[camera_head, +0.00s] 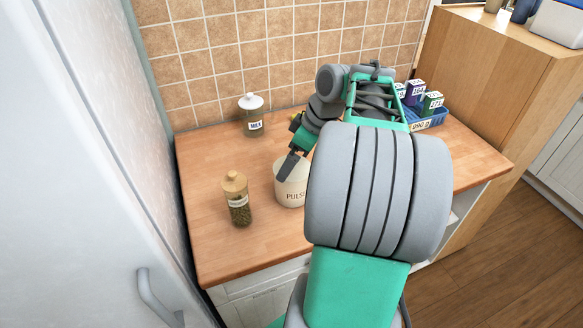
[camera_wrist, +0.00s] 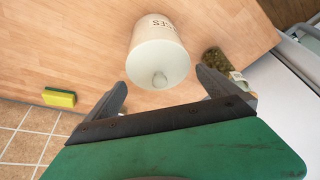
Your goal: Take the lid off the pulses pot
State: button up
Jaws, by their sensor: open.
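The cream pulses pot (camera_head: 291,184) stands upright on the wooden worktop, its upper part partly hidden by my gripper in the head view. In the wrist view the pot (camera_wrist: 158,35) is seen from above, with its pale lid (camera_wrist: 150,66) on and a small round knob (camera_wrist: 160,79) on the lid. My gripper (camera_wrist: 162,84) is open, with one finger on each side of the knob in the picture. The fingers look apart from the lid and hold nothing. In the head view my gripper (camera_head: 290,163) is over the pot's top.
A glass jar (camera_head: 238,200) with a wooden lid stands left of the pot. A blue tray (camera_head: 428,122) of small boxes is at the right. A yellow-green sponge (camera_wrist: 60,98) lies near the tiles.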

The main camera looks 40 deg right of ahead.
jog(key=shift+w+a+f, duration=0.1)
jog(key=shift+w+f, duration=0.15)
jog(key=shift+f, duration=0.4)
jog(key=shift+c, duration=0.2)
jog(key=c, duration=1)
